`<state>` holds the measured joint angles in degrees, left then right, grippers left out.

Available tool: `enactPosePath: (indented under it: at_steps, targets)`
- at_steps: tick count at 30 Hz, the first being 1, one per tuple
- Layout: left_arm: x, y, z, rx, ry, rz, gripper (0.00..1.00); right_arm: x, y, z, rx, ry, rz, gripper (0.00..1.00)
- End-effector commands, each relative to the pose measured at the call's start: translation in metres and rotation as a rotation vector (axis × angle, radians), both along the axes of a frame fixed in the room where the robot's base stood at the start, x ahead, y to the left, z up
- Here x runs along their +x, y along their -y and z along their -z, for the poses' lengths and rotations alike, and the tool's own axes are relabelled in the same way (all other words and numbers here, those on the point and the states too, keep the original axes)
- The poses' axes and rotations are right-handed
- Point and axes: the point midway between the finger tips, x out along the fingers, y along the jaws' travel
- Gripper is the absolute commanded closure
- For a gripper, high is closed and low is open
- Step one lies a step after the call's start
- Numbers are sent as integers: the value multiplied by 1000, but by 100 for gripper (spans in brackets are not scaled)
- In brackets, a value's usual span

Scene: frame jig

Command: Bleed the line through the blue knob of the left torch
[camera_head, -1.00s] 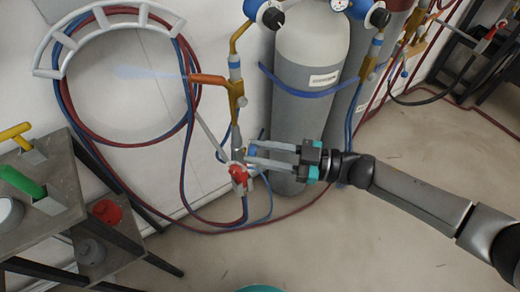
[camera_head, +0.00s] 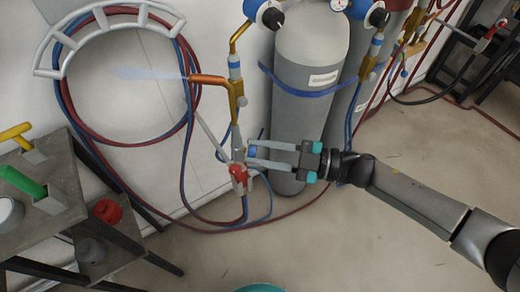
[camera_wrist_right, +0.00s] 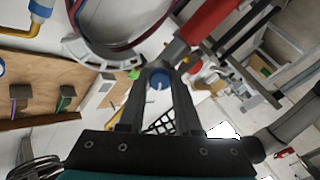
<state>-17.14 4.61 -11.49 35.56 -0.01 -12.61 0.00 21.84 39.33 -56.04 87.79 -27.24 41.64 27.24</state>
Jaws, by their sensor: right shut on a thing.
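The left torch (camera_head: 238,105) hangs upright beside the grey cylinder, with an orange-copper nozzle (camera_head: 207,79) pointing left. A pale bluish plume (camera_head: 150,74) comes from the nozzle tip. On its lower body are a red knob (camera_head: 238,172) and, just above and to the right, the blue knob (camera_head: 252,152). My right gripper (camera_head: 256,153) reaches in from the right and is shut on the blue knob. In the right wrist view the blue knob (camera_wrist_right: 158,78) sits between the two fingertips (camera_wrist_right: 160,84). My left gripper is not in view.
Red and blue hoses hang on a grey rack (camera_head: 60,40) on the wall. The grey cylinder (camera_head: 305,110) stands close behind my right gripper. A bench (camera_head: 65,190) with yellow and green-handled tools is at left.

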Motion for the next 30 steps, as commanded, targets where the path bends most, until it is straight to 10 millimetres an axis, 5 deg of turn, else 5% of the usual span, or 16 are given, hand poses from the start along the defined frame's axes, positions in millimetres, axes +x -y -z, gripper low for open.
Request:
enactPosePath:
  at_steps: [7,8,15,25,30]
  targets:
    - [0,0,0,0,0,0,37,0,0,0,1,-1,-1,100]
    - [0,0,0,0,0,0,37,0,0,0,1,-1,-1,66]
    - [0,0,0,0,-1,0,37,0,0,0,1,-2,-1,40]
    - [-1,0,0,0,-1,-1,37,-1,3,0,0,-2,1,38]
    - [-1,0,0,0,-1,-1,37,-5,26,1,-3,-4,2,38]
